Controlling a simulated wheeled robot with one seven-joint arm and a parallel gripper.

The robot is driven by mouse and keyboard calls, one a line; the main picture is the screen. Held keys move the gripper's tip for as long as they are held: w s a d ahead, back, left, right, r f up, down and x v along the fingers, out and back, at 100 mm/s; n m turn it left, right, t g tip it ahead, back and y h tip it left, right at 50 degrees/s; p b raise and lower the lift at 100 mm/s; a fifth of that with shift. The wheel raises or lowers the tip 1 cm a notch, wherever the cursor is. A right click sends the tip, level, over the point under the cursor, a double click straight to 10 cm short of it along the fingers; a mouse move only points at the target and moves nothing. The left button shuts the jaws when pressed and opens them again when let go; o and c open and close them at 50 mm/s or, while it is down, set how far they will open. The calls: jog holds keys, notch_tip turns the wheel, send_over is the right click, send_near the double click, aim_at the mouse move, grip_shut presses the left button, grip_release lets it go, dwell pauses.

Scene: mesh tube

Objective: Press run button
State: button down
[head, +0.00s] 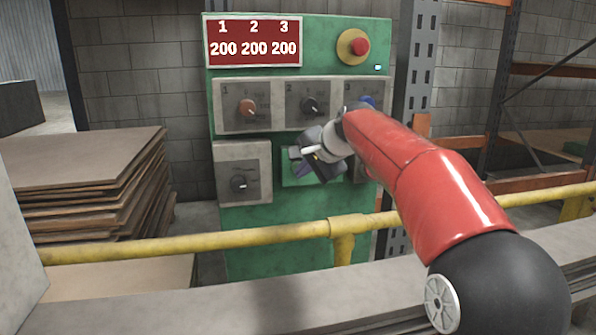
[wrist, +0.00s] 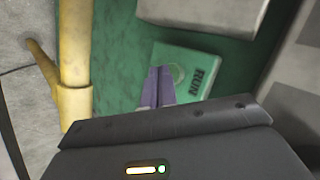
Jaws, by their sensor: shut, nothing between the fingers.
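The same box (head: 290,181) shows in the head view on the lower front of the green control cabinet, mostly hidden behind my gripper. My gripper (head: 325,174) is shut and empty in front of this box.
The green cabinet (head: 240,220) has a red display (head: 253,39) reading 200 three times, a red emergency button (head: 360,46) and several dials. A yellow rail (head: 200,242) runs across in front. Stacked boards (head: 75,185) stand at the left.

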jog(key=s+d+b, duration=0.1)
jog(key=s+b, duration=0.2)
jog(key=s, duration=0.2)
jog(key=shift+s+d, duration=0.3)
jog(key=shift+s, duration=0.1)
dwell(0.6)
jog(key=s+d+f+n+h, duration=0.1)
jog(key=s+d+f, duration=0.1)
jog(key=s, duration=0.4)
jog(key=s+d+f+n+h, duration=0.1)
jog(key=s+d+f, duration=0.2)
jog(key=s+d, duration=0.1)
jog(key=s+d+f+n+h, duration=0.1)
jog(key=s+d+f+n, duration=0.1)
jog(key=s, duration=0.5)
jog(key=shift+s+d+f+g+h, duration=0.2)
jog(key=shift+d+f, duration=0.15)
jog(key=shift+d, duration=0.2)
jog(key=shift+s+d+f+g+h, duration=0.1)
jog(key=shift+d+f+g+h, duration=0.15)
jog(key=shift+d, duration=0.25)
jog(key=s+d+f+n+g+h, duration=0.1)
jog(key=s+d+f, duration=0.5)
jog(key=s+f, duration=0.6)
jog(key=s+n+h, duration=0.1)
jog(key=s+n, duration=0.1)
jog(key=shift+s+d+f+n, duration=0.3)
jog(key=shift+s+n, duration=0.1)
